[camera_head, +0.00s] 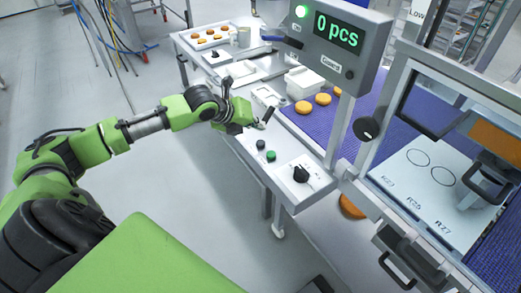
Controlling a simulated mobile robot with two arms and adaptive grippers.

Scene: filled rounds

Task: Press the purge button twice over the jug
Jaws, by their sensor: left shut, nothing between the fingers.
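My left gripper (258,119) is shut and empty above the near end of the steel control panel, behind the buttons. On the panel are a green button (270,156), a small dark button (261,144) and a black rotary knob (301,174). No purge label is readable, so I cannot tell which is the purge button. A pale jug-like vessel (243,37) stands on the far table; I cannot tell for sure that it is the jug. My right gripper is not in view.
A display box (342,37) reading "0 pcs" stands above the panel. Several orange-brown rounds (304,107) lie on the blue belt (304,128). A white container (303,82) stands behind them. A machine with a clear guard (440,110) fills the right side. The floor at left is open.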

